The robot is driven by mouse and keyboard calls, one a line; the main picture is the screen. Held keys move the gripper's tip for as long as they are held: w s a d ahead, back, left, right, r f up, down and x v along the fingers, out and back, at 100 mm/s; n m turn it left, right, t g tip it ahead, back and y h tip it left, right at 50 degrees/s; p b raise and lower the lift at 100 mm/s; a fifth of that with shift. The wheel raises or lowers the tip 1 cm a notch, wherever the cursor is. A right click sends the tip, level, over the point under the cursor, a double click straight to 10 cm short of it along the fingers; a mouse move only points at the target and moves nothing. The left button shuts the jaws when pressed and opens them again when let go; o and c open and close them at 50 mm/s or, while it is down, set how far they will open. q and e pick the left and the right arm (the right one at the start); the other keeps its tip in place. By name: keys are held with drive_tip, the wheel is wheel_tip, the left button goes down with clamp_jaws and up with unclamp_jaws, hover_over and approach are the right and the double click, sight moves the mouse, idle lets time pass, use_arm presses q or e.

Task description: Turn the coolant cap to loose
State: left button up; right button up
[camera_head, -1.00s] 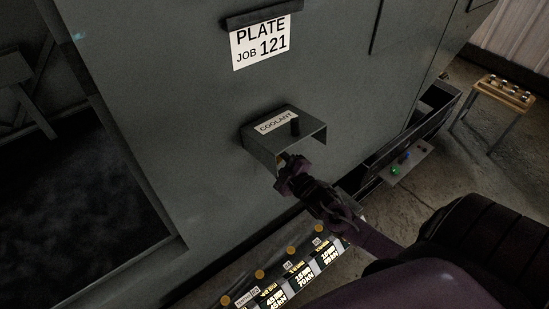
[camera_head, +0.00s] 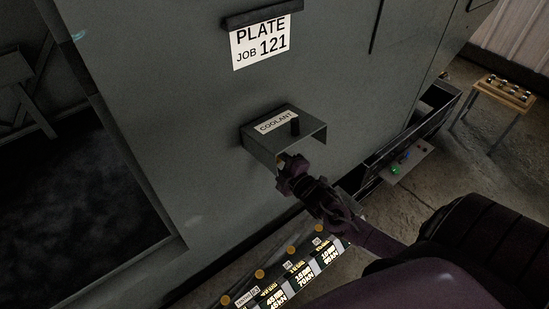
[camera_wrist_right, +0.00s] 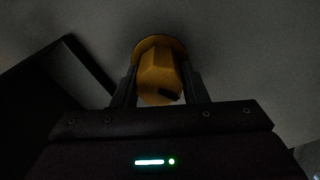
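The coolant cap (camera_wrist_right: 158,78) is yellow and faceted with a wider round flange behind it, and a small dark mark shows near its lower edge. In the head view it is mostly hidden under a grey hood (camera_head: 316,141) labelled COOLANT on the grey cabinet wall. My right gripper (camera_head: 283,160) reaches in under the hood from below right. In the right wrist view its two fingers (camera_wrist_right: 159,88) stand on either side of the cap, close against it, and look shut on it. My left gripper is not in view.
The hood's side walls leave little room around the gripper. A small wooden table (camera_head: 505,92) stands at the far right.

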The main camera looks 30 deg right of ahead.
drive_tip(key=o, duration=0.4)
drive_tip(key=s+b, duration=0.1)
drive_tip(key=s, duration=0.7)
drive_tip(key=shift+d, duration=0.3)
drive_tip(key=shift+w, duration=0.1)
drive_tip(key=s+d+f+m+g+h, duration=0.1)
drive_tip(key=s+f+m+g, duration=0.2)
drive_tip(key=f, duration=0.7)
drive_tip(key=s+d+f+m+g+h, duration=0.15)
drive_tip(key=s+f, duration=0.25)
drive_tip(key=f, duration=0.5)
drive_tip(key=s+f+m+g, duration=0.2)
drive_tip(key=s+f+g, duration=0.2)
drive_tip(key=f, duration=0.6)
drive_tip(key=s+a+f+m+g, duration=0.1)
drive_tip(key=s+a+f+g, duration=0.1)
drive_tip(key=s+a+f, duration=0.2)
drive_tip(key=s+a+f+m+g+y, duration=0.1)
drive_tip(key=s+a+f+m+g, duration=0.1)
drive_tip(key=s+f, duration=0.6)
drive_tip(key=s+a+f+m+g, duration=0.2)
drive_tip(key=s+a+f+g, duration=0.2)
drive_tip(key=s, duration=0.8)
drive_tip(key=a+f, duration=0.2)
drive_tip(key=a, duration=0.1)
